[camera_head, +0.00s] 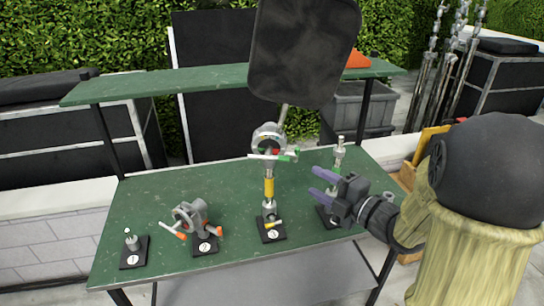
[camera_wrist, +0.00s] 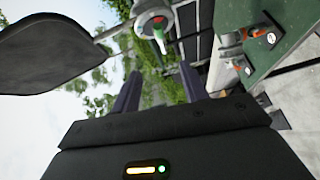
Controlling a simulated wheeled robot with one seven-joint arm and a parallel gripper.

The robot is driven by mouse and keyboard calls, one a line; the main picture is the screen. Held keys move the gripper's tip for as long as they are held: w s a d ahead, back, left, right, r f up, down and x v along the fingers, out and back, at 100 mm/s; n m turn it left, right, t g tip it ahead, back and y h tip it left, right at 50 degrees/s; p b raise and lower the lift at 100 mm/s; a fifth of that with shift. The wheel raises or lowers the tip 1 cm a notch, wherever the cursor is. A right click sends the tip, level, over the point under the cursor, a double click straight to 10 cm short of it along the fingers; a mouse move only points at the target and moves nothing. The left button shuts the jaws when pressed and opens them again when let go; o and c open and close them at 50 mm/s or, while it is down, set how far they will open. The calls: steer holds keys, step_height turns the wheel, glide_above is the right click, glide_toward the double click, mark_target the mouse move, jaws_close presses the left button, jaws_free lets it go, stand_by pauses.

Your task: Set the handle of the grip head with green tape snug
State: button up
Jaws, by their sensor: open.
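The grip head with green tape (camera_head: 268,138) is a round silver head on top of the middle stand, above a yellow-banded post. Its handle (camera_head: 288,157) has a green end and sticks out to the right. A red spot shows near its hub. In the wrist view the grip head (camera_wrist: 153,20) is at the top centre, with the green-ended handle (camera_wrist: 160,42) pointing down the picture. My gripper (camera_head: 314,182) is open and empty, to the right of the post and a little below the handle, apart from it. Its fingers also show in the wrist view (camera_wrist: 158,85).
A large black panel (camera_head: 303,50) on a rod rises from the grip head. The green table (camera_head: 140,205) also bears a head with orange-ended handles (camera_head: 190,216), a short stud base (camera_head: 134,246) and a silver stand (camera_head: 338,155) behind my gripper. A green shelf (camera_head: 160,86) runs behind.

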mark_target(274, 159)
steer(key=p+x, duration=0.6)
steer(key=x, duration=0.9)
steer(key=shift+w+a+r, duration=0.15)
steer(key=shift+w, duration=0.05)
steer(key=shift+w+a, duration=0.35)
steer(key=shift+w, duration=0.05)
steer(key=c, duration=0.9)
